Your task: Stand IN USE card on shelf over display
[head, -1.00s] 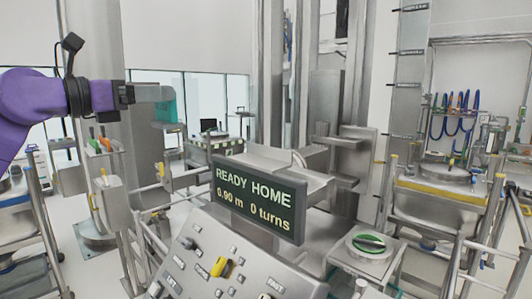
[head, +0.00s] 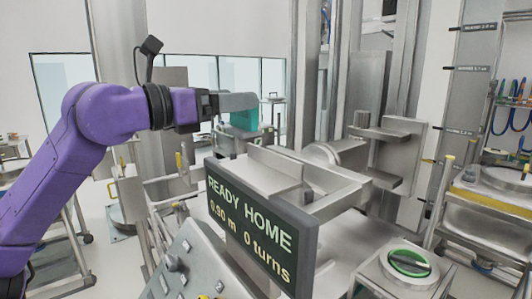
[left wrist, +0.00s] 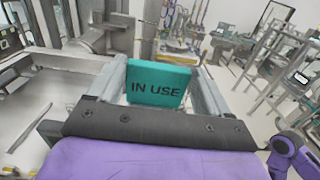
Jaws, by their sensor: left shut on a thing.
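The teal IN USE card (left wrist: 157,84) is upright between the two fingers of my left gripper (left wrist: 158,75) in the left wrist view. Its lettering faces the wrist camera. In the head view the card (head: 245,119) shows as a teal block at the end of my left gripper (head: 240,104), which is shut on it and holds it in the air. The shelf (head: 262,174) is a grey metal ledge with a raised back lip, above the dark display (head: 262,238) reading READY HOME. The card is above and behind the shelf's left end in the picture, apart from it. My right gripper is not visible.
A sloped control panel (head: 184,270) with knobs is below the display. A round green-ringed button (head: 408,262) sits on a box at right. Grey metal brackets (head: 385,150) and columns rise behind the shelf. A railed cart (head: 490,205) stands at far right.

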